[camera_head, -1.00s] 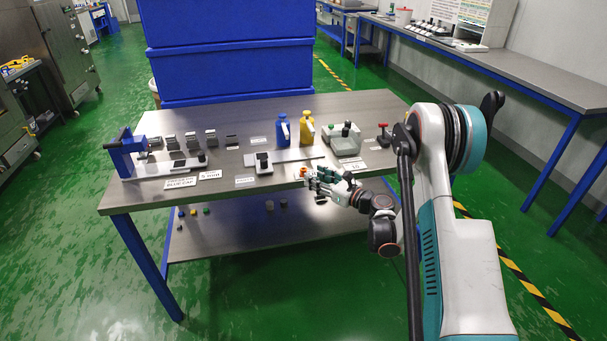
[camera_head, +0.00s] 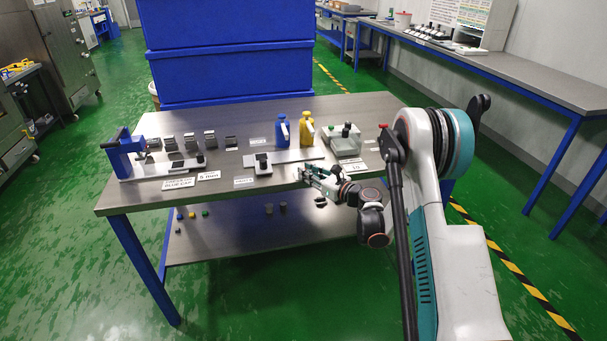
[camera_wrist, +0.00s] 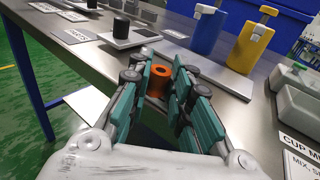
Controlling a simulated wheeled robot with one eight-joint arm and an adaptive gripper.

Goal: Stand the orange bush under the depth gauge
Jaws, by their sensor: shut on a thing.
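The orange bush (camera_wrist: 156,88) is a short upright ring with a dark hole on top. In the wrist view it sits between the fingers of my gripper (camera_wrist: 167,77), which is shut on it. In the head view my gripper (camera_head: 307,174) is at the table's front edge, right of centre; the bush is too small there to make out clearly. A blue upright stand (camera_head: 127,146) on a long pale base at the table's left end looks like the depth gauge, but I cannot be sure. It is well away from my gripper.
The steel table (camera_head: 215,209) holds a pale plate with a black block (camera_head: 263,163), a blue bottle (camera_head: 283,131), a yellow bottle (camera_head: 306,129) and a grey-green device (camera_head: 346,141). Several grey blocks stand along the back left. Label cards lie near the front edge.

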